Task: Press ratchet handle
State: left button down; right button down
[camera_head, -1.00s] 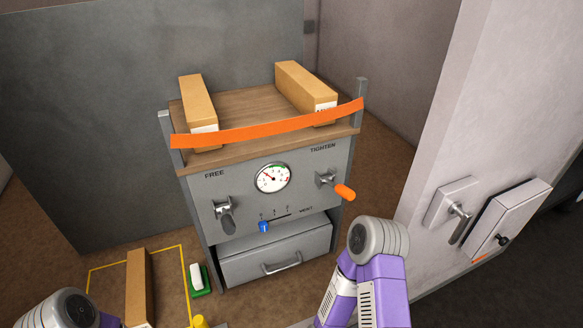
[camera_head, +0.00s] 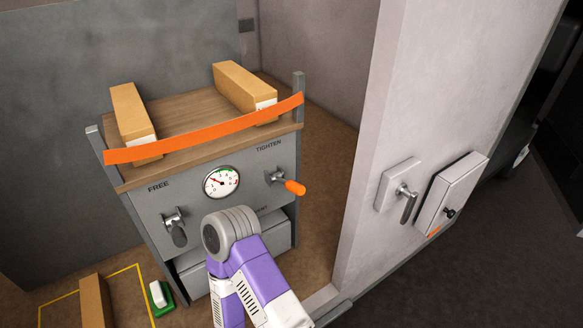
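The ratchet handle with an orange grip (camera_head: 294,187) sticks out of the grey cabinet front (camera_head: 150,205) under the word TIGHTEN. A dark grey handle (camera_head: 177,232) hangs below the word FREE. A round gauge (camera_head: 221,182) sits between them, its needle pointing to the upper left. An orange strap (camera_head: 205,135) runs across the front of two cartons (camera_head: 132,118) (camera_head: 244,90) on the wooden top. My purple and grey arm rises in front of the cabinet and hides part of its lower front and drawer. No gripper fingers show, and nothing of mine visibly touches the orange grip.
A pale wall panel (camera_head: 385,120) stands right of the cabinet, with a lever handle (camera_head: 408,205) and a small box (camera_head: 452,193) on it. Another carton (camera_head: 95,300) and a green-based brush-like item (camera_head: 162,297) lie on the floor at lower left. Dark floor is clear at right.

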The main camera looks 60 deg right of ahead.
aim_at(298, 188)
jog(key=k, duration=0.3)
jog(key=z, duration=0.9)
